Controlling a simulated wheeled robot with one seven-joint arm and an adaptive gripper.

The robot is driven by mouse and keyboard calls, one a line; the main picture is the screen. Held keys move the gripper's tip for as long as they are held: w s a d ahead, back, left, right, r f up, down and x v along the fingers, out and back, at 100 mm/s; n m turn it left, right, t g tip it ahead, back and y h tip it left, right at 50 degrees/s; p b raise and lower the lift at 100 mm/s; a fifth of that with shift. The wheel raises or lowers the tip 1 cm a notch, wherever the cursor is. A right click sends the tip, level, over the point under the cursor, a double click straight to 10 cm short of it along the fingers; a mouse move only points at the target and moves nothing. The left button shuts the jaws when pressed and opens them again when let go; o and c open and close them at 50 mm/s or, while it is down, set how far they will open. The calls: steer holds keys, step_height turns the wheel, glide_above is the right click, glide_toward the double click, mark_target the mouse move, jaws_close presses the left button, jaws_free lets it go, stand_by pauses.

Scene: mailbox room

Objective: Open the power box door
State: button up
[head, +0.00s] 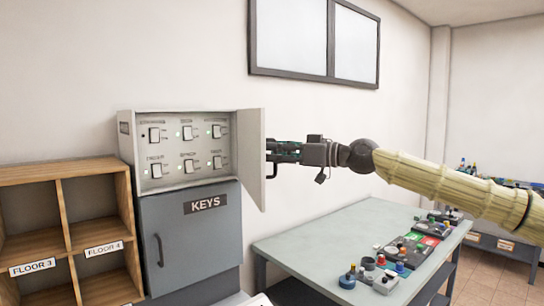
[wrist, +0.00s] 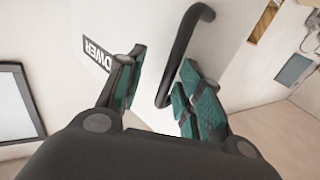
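The power box (head: 186,150) is a grey wall box above the keys cabinet. Its door (head: 252,155) stands swung open to the right, so several white switches inside are in plain view. My gripper (head: 271,152) is at the outer face of the door, on its right side. In the wrist view, my gripper (wrist: 162,66) has its two green-and-black fingers spread apart. The black curved door handle (wrist: 174,70) passes between them, nearer the right finger; I cannot tell whether it touches. A partly hidden label (wrist: 97,53) shows on the door beside the left finger.
The blue-grey keys cabinet (head: 192,245) is below the box. A wooden shelf unit (head: 65,170) stands to the left. A grey table (head: 310,242) with several small devices is at the right, below my arm. A window (head: 312,40) is above.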

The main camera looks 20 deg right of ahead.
steer(key=d+b, duration=0.3)
steer(key=d, duration=0.6)
steer(key=shift+r, duration=0.25)
stand_by(0.7)
steer(key=shift+s+b, duration=0.15)
steer(key=shift+b, duration=0.3)
